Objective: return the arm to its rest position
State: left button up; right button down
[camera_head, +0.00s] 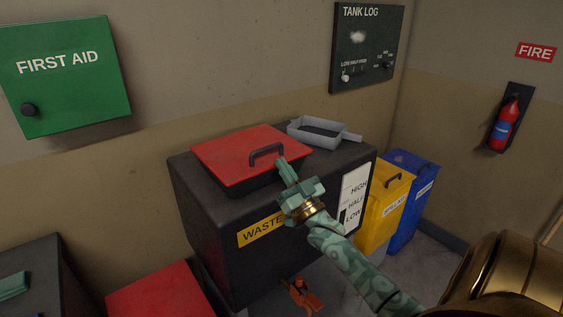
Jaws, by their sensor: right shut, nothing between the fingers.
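My right gripper (287,170) is shut and empty. Its fingertips are at the front edge of the red lid (235,152), close by the lid's dark handle (267,153); I cannot tell whether they touch it. The red lid lies on top of the dark waste tank (215,228). My right arm reaches in from the lower right, across the front of the tank, and hides part of its "WASTE" label (260,231). My left gripper is not in view.
A grey tray (348,137) sits on the tank's back right. A yellow bin (378,232) and a blue bin (411,213) stand to the right. An orange object (301,296) lies on the floor in front. Another red lid (160,291) shows at lower left. A green first aid box (65,85) hangs on the wall.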

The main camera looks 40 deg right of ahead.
jog(key=s+a+f+g, duration=0.35)
jog(key=s+f, duration=0.25)
jog(key=f, duration=0.9)
jog(key=s+a+f+n+g+y, duration=0.1)
jog(key=s+a+f+g, duration=0.3)
jog(key=f, duration=1)
jog(key=s+a+f+g, duration=0.2)
jog(key=s+f+g, duration=0.4)
jog(key=f, duration=0.9)
jog(key=s+a+f+n+g, duration=0.1)
jog(key=s+a+f+g, duration=0.2)
jog(key=s, duration=0.7)
jog(key=s+a+f+n+g+y, duration=0.1)
jog(key=s+a+f+g, duration=0.2)
jog(key=s+f, duration=0.4)
jog(key=s+a+f+n+g, duration=0.2)
jog(key=s+a+f+g, duration=0.2)
jog(key=s, duration=1.1)
jog(key=shift+s+a+f+y, duration=0.25)
jog(key=shift+a+f, duration=0.35)
jog(key=shift+f, duration=0.3)
